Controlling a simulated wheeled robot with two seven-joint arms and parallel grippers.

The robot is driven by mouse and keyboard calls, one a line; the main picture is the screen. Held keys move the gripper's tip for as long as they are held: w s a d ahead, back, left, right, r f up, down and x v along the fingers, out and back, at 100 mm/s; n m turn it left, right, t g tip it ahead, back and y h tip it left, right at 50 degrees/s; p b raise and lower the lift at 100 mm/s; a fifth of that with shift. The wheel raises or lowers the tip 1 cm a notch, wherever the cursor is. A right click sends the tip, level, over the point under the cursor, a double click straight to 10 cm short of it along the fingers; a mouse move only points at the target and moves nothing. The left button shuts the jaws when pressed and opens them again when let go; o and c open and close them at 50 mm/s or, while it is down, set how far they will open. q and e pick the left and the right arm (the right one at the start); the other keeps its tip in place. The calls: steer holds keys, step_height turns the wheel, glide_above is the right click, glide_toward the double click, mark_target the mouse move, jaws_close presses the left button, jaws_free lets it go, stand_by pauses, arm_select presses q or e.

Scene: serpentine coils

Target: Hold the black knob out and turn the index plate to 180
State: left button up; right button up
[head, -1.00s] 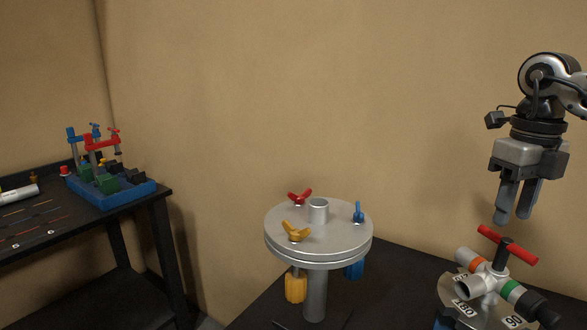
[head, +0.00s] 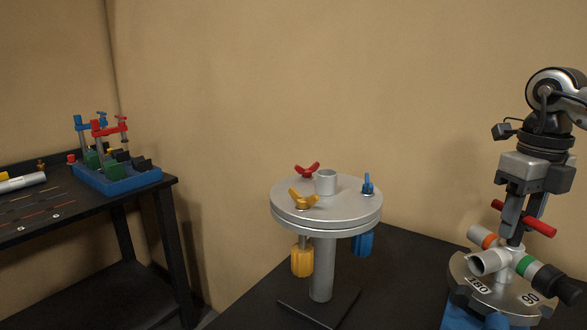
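The index plate (head: 512,301) is a silver disc at the lower right, with labels reading 180 and 90 facing me. On it sits a hub with pipe stubs banded orange and green, a black stem and a red cross-handle (head: 541,227). A black knob (head: 566,292) is at the end of the green-banded stub, close to the right edge. My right gripper (head: 522,225) points down at the red handle, its fingers around the handle's middle above the hub. Whether they grip it is not clear. My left gripper is out of view.
A round silver table fixture (head: 340,205) with red, yellow and blue wing nuts stands to the left of the index plate on the dark table (head: 396,270). A second bench (head: 90,215) at far left holds a blue tray (head: 118,180) with clamps.

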jaws_close()
steer(key=n+p, duration=0.1)
steer(key=n, duration=0.1)
steer(key=shift+r+n+p, duration=0.15)
steer(key=shift+n+p, duration=0.15)
steer(key=shift+p, duration=0.05)
steer(key=shift+n, duration=1.1)
steer(key=n+p, duration=0.2)
steer(key=n, duration=0.1)
steer(key=shift+n, duration=0.9)
jaws_free()
